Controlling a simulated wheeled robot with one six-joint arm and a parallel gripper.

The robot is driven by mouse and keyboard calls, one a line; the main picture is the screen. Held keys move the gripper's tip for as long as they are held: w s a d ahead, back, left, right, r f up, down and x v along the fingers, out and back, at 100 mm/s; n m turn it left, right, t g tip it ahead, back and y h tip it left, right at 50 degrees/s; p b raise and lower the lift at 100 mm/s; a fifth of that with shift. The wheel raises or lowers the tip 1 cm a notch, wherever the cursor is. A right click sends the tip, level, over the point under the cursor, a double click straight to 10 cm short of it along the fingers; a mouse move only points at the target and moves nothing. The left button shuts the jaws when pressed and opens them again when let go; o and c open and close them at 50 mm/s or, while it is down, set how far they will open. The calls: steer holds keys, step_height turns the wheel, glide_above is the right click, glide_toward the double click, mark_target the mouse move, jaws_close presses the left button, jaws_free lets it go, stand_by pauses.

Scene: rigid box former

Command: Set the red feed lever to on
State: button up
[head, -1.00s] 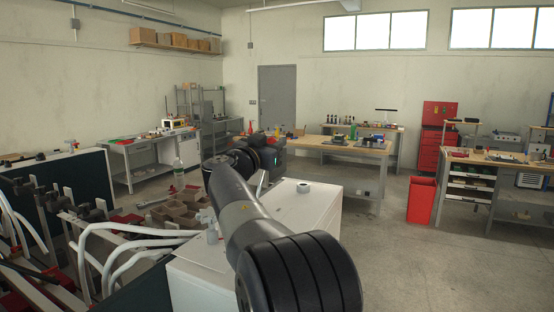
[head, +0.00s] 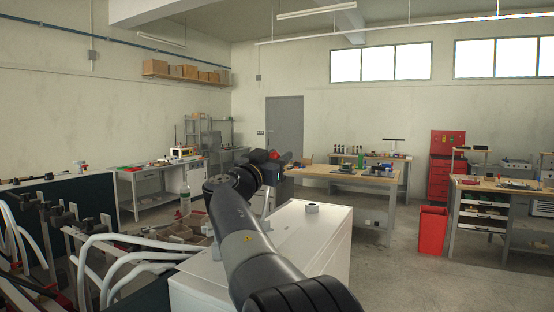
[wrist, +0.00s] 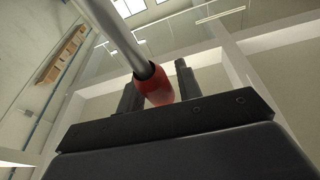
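The red feed lever shows in the wrist view as a grey rod with a red grip (wrist: 155,86). The rod runs from the grip to the top left, out of the picture. My gripper (wrist: 158,88) has its two dark fingers close on either side of the red grip and looks shut on it. In the head view my gripper (head: 274,160) is small and dark at the far end of my arm, above the white cabinet (head: 318,235). The lever's base and any on mark cannot be made out.
A small grey block (head: 312,208) sits on the cabinet top. White hoses (head: 110,262) and dark machine parts crowd the left. A wooden-topped workbench (head: 350,176) and a red bin (head: 432,232) stand beyond, with open floor at the right.

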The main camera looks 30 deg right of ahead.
steer(key=shift+o, duration=0.9)
steer(key=shift+s+a+f, duration=0.1)
steer(key=shift+a+f, duration=0.05)
steer(key=shift+a, duration=0.05)
steer(key=b+v, duration=0.3)
steer(key=v, duration=0.4)
steer(key=shift+c, duration=0.3)
